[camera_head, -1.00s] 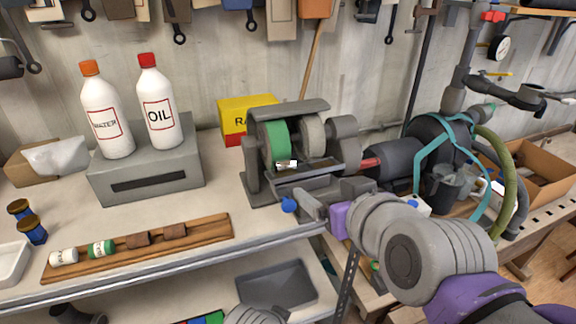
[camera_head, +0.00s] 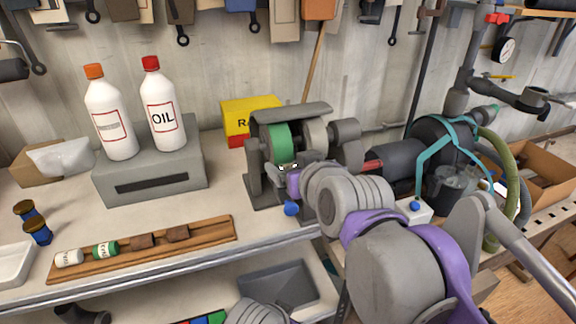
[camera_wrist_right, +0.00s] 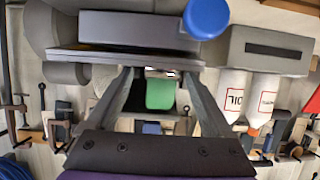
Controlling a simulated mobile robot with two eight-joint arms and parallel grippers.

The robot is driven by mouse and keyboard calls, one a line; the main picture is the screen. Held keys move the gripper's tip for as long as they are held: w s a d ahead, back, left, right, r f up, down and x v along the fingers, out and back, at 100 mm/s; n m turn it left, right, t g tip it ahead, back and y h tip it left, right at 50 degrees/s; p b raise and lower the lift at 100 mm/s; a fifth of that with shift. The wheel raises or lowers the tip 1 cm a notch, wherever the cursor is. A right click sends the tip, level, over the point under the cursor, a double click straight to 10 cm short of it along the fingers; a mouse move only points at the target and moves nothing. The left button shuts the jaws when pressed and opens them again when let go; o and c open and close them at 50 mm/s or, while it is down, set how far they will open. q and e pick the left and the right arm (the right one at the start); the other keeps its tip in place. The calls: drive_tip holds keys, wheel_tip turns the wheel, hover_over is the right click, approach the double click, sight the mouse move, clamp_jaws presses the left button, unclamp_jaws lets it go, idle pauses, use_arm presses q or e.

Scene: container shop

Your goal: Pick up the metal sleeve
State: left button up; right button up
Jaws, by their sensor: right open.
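A small shiny metal piece, which looks like the metal sleeve (camera_head: 288,167), sits at the bench grinder (camera_head: 290,112), in front of its green wheel (camera_head: 279,145). My right gripper (camera_head: 283,174) is at the front of the grinder, close to the sleeve and partly covering it. In the right wrist view, the two fingers of my right gripper (camera_wrist_right: 158,75) are spread apart, with the sleeve (camera_wrist_right: 161,71) and the green wheel (camera_wrist_right: 160,94) showing between them. I cannot tell whether the fingers touch the sleeve. My left gripper is not in view.
A grey box (camera_head: 150,180) with white bottles stands left of the grinder. A wooden rack (camera_head: 205,238) with small cans lies along the bench front. A blue knob (camera_head: 292,209) sticks out below the grinder. A yellow box (camera_head: 236,120) stands behind. A compressor (camera_head: 445,145) is at right.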

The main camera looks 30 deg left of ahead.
drive_tip(key=shift+s, duration=0.15)
drive_tip(key=shift+c, duration=0.7)
clamp_jaws()
drive_tip(key=shift+r, duration=0.1)
